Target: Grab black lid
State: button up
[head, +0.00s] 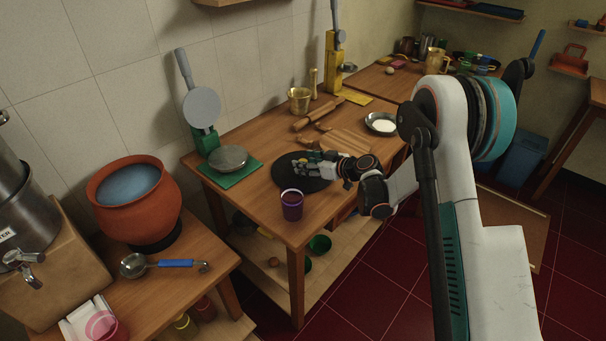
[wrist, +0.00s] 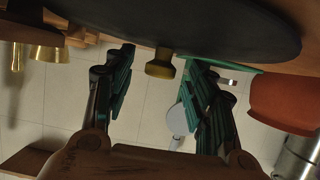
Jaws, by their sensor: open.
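The black lid (head: 318,185) is a flat, dark disc lying on the wooden table in the head view. In the wrist view, which appears upside down, the lid (wrist: 215,30) spans the top. Its small brass-coloured knob (wrist: 160,66) sticks out from the disc. In the wrist view my gripper (wrist: 158,62) is open, with one green-padded finger on each side of the knob. Gaps show between knob and fingers.
A purple cup (head: 291,205) stands close in front of the lid. A green-based press (head: 207,140) is to the left, a brass mortar (head: 299,100) and rolling pin (head: 312,118) behind, and a metal plate (head: 381,123) to the right. An orange pot (head: 135,205) stands farther left.

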jog(key=shift+w+a+f, duration=0.2)
jog(key=shift+a, duration=0.05)
jog(key=shift+r, duration=0.1)
grip_shut()
jog(key=shift+r, duration=0.15)
